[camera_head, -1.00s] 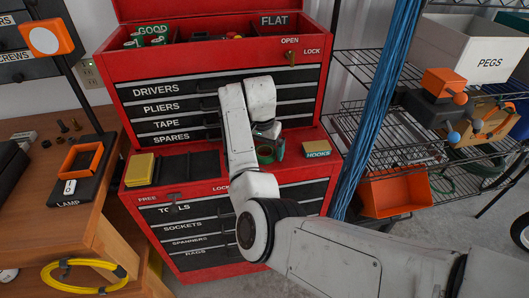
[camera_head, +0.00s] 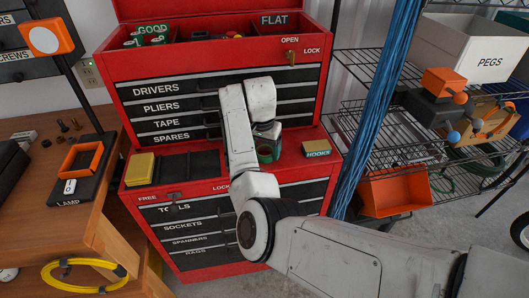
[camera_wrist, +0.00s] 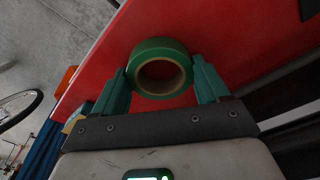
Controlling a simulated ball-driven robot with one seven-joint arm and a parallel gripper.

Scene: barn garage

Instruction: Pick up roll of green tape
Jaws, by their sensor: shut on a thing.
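The roll of green tape (camera_wrist: 160,45) is an upright-facing ring with a tan inner core, its hole facing the wrist camera. My gripper (camera_wrist: 160,72) is shut on it, with one teal finger pressed against each side. In the head view, the roll (camera_head: 264,157) shows partly below my gripper, at the red ledge of the tool chest (camera_head: 290,178). My wrist hides part of it. I cannot tell whether the roll still touches the ledge.
A yellow box (camera_head: 139,169) lies at the ledge's left and a HOOKS box (camera_head: 316,152) at its right. Closed drawers (camera_head: 170,107) rise behind. Blue cables (camera_head: 380,100) hang at the right, before a wire shelf (camera_head: 385,168). More green rolls (camera_head: 150,40) sit in the top tray.

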